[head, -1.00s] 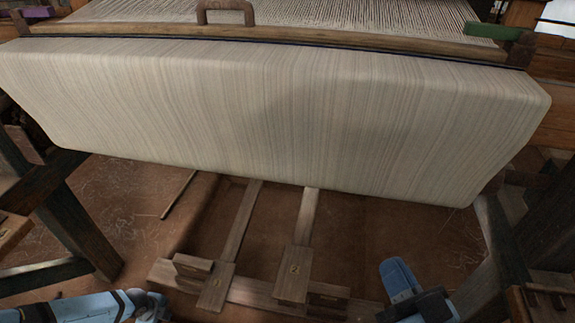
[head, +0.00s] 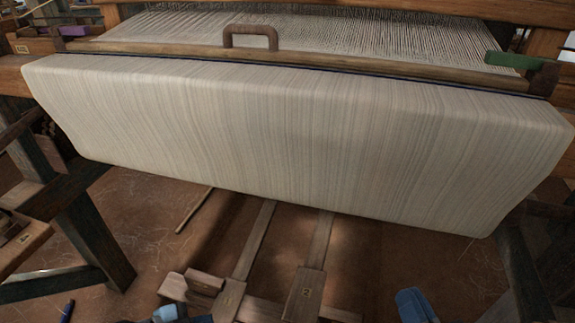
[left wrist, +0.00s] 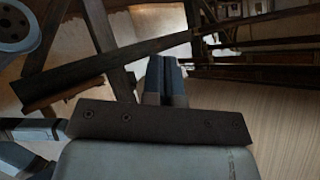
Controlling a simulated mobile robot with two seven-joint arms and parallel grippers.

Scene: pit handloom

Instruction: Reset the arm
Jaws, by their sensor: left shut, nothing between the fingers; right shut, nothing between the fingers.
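My right gripper (head: 412,300) shows at the bottom edge of the head view, right of centre. Only its blue fingers show; they are shut and empty, in front of the loom and below the cloth. My left gripper (left wrist: 167,73) shows in the left wrist view, its two blue-grey fingers together with nothing between them. In the head view only small blue parts of my left arm show at the bottom edge, left of centre. The striped cloth (head: 300,140) hangs over the front of the loom, apart from the right gripper.
Two wooden treadles (head: 306,290) lie low in the middle. A wooden beam (head: 330,66) with a handle (head: 250,30) runs along the cloth's top. A dark post (head: 95,235) stands at left. A green piece (head: 510,61) lies at upper right. Brown floor (head: 140,225) is open below.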

